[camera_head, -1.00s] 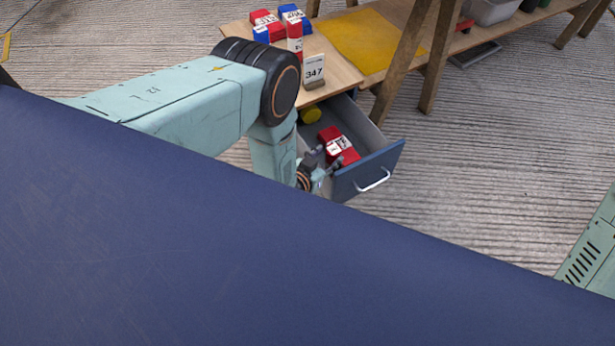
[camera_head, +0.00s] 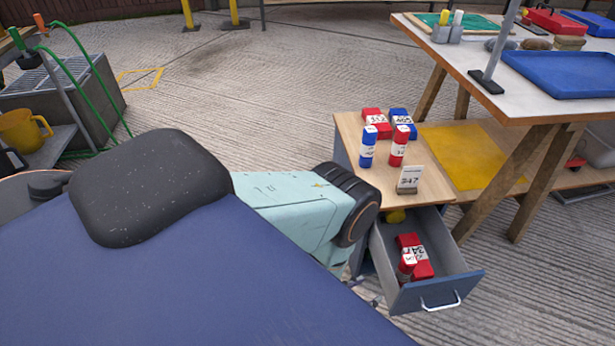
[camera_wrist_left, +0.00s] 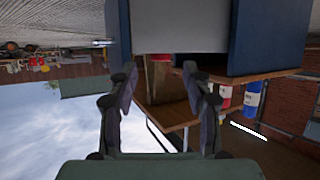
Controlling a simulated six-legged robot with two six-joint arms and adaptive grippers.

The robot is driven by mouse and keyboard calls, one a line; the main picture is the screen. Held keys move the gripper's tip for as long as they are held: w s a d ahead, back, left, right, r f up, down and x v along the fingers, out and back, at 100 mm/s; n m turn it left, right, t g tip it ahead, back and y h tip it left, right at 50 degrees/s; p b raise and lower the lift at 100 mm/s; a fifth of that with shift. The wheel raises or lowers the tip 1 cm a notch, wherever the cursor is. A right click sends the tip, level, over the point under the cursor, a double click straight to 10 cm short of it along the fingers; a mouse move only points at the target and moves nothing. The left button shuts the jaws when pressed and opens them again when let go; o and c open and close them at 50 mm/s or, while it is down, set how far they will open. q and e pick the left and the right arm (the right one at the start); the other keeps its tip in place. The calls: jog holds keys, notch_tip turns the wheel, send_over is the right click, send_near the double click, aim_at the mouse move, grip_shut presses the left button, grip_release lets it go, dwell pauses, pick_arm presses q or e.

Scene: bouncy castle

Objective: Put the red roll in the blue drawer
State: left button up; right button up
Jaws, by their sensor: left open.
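The blue-fronted drawer (camera_head: 465,290) is pulled out of the wooden-topped cabinet. A red roll (camera_head: 405,270) appears to be inside it, close against a red box (camera_head: 422,262) with a white label. Another red roll (camera_head: 399,146) stands upright on the cabinet top, beside a blue roll (camera_head: 368,147). My left gripper (camera_head: 374,298) is low at the drawer's left side, mostly hidden by my own body. In the left wrist view my left gripper (camera_wrist_left: 160,72) is open with nothing between its fingers. My right gripper is out of view.
A red box (camera_head: 375,121), a blue box (camera_head: 402,118) and a number card (camera_head: 409,178) share the cabinet top (camera_head: 350,130). A trestle table (camera_head: 465,75) stands at right. Floor beyond the drawer front is clear.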

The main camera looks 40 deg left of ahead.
pick_arm(q)
jog(key=s+a+r+n+g+y, duration=0.1)
jog(key=s+r+g, duration=0.2)
jog(key=s, duration=0.4)
jog(key=s+a+r+g, duration=0.2)
jog(key=s+r+g, duration=0.1)
jog(key=s+g, duration=0.3)
jog(key=s+a+r+n+g+y, duration=0.1)
jog(key=s+r+g, duration=0.3)
jog(key=s, duration=0.6)
jog(key=shift+a+n+y, duration=0.3)
jog(key=shift+a, duration=0.05)
